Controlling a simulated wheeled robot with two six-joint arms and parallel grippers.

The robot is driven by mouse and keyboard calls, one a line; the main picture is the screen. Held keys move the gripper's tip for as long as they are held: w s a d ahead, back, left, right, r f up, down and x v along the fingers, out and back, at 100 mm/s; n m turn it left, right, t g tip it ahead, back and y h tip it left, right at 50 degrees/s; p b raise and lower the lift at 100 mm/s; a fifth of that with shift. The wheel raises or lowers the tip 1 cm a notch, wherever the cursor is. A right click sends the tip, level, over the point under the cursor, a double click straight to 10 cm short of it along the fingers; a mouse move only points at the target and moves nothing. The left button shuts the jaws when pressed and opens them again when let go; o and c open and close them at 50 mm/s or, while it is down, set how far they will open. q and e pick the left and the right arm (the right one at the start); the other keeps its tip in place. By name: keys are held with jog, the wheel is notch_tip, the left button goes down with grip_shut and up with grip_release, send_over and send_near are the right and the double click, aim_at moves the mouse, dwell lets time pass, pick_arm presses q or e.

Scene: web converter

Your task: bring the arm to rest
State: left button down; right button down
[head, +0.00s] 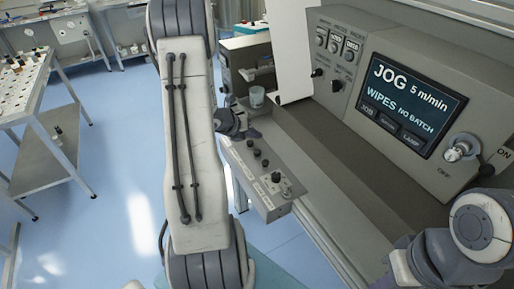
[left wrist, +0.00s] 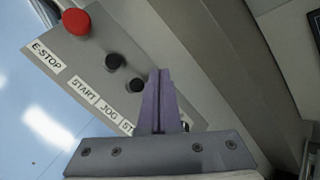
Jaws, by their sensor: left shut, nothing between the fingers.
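My left arm (head: 190,140) hangs down the middle of the head view, a large white link with two dark cables. My left gripper (head: 248,133) shows small beside it, above the far end of a grey button box. In the left wrist view its purple fingers (left wrist: 159,100) are shut together with nothing between them. They overlap the button box (left wrist: 125,60) in the picture; I cannot tell how far apart they are. My right arm (head: 465,240) shows at the lower right; its gripper is out of view.
The button box carries a red E-STOP (left wrist: 76,21) and black buttons (left wrist: 113,61). A console with a screen (head: 412,103) reading JOG 5 m/min stands at right. A white rack table (head: 30,90) stands at left, with open blue floor between.

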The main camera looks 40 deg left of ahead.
pick_arm(q)
jog(key=shift+f, duration=0.1)
dwell(0.7)
jog(key=s+d+r+m+g+h, duration=0.1)
jog(key=d+r+m+g+h, duration=0.15)
jog(key=d+m, duration=0.6)
jog(key=s+d+r+m+g+h, duration=0.1)
jog(key=s+d+r+m, duration=0.15)
jog(key=d+m, duration=0.65)
jog(key=s+d+r+m+g+h, duration=0.15)
jog(key=d+r+m, duration=0.25)
jog(key=d, duration=0.9)
jog(key=s+d+r+m+g+y, duration=0.2)
jog(key=s+d+m+g, duration=0.3)
jog(key=s+d+m, duration=0.65)
jog(key=s+a+r+m+t+y, duration=0.1)
jog(key=s+a+m+y, duration=0.2)
jog(key=s+m, duration=0.7)
jog(key=a+m, duration=0.1)
jog(key=m, duration=0.6)
jog(key=shift+r+y, duration=0.3)
jog(key=shift+y, duration=0.1)
jog(key=shift+a, duration=0.1)
